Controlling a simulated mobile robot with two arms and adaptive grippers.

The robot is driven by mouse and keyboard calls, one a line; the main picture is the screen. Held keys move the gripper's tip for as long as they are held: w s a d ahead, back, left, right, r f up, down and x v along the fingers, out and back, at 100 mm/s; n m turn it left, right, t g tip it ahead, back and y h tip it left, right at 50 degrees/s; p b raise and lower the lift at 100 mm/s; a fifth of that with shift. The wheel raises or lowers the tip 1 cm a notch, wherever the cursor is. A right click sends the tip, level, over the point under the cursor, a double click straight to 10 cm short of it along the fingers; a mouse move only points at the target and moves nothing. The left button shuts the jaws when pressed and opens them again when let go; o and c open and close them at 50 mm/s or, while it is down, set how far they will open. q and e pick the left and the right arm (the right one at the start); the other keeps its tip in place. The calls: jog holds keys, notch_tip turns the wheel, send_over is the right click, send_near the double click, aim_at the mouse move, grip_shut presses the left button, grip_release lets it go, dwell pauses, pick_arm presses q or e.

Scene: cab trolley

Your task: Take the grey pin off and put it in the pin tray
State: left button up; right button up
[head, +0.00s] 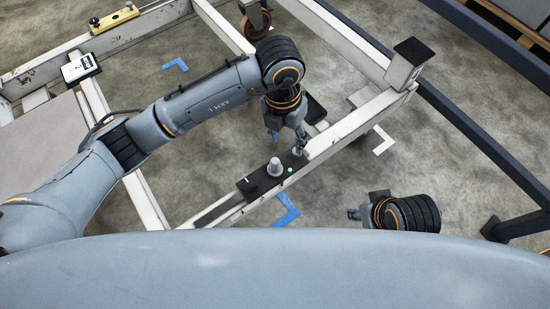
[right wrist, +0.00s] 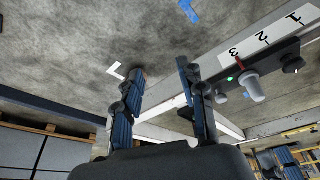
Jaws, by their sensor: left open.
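A grey tapered pin (head: 275,167) stands upright on a black plate (head: 262,181) on the trolley's front beam. In the right wrist view the pin (right wrist: 256,90) stands between a green light and a black knob. A smaller metal piece (head: 298,151) stands at the plate's right end. My left gripper (head: 287,136) is open, just above and behind this smaller piece; whether they touch is unclear. My right gripper (head: 354,214) is right of the beam, away from the pin. Its fingers (right wrist: 158,95) are apart and empty in the right wrist view. I cannot identify the pin tray.
The pale trolley frame (head: 345,132) has a post with a dark cap (head: 410,52) at its right corner. A white device (head: 80,68) and a yellow bar (head: 114,19) lie on the frame at left. Dark rails (head: 470,115) run along the right. Concrete floor is open inside the frame.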

pick_arm(q)
jog(key=w+a+f+y, duration=0.1)
jog(key=a, duration=0.1)
jog(key=b, duration=0.2)
send_over(275, 161)
jog(key=shift+t, duration=0.3)
jog(key=f, duration=0.6)
jog(key=shift+w+d+f, duration=0.25)
jog(key=shift+w+d, duration=0.1)
jog(key=shift+d, duration=0.05)
jog(key=shift+f, duration=0.85)
jog(key=f, duration=0.2)
jog(key=f+b, duration=0.1)
jog(key=f, duration=0.1)
jog(key=shift+s+a, duration=0.3)
jog(key=shift+a, duration=0.1)
jog(key=shift+f, duration=0.2)
grip_shut()
pick_arm(e)
jog(key=w+a+t, duration=0.2)
jog(key=w+t, duration=0.1)
jog(key=w, duration=0.3)
jog(key=shift+w+t+y, duration=0.2)
jog(key=shift+t+y, duration=0.1)
jog(key=shift+y, duration=0.1)
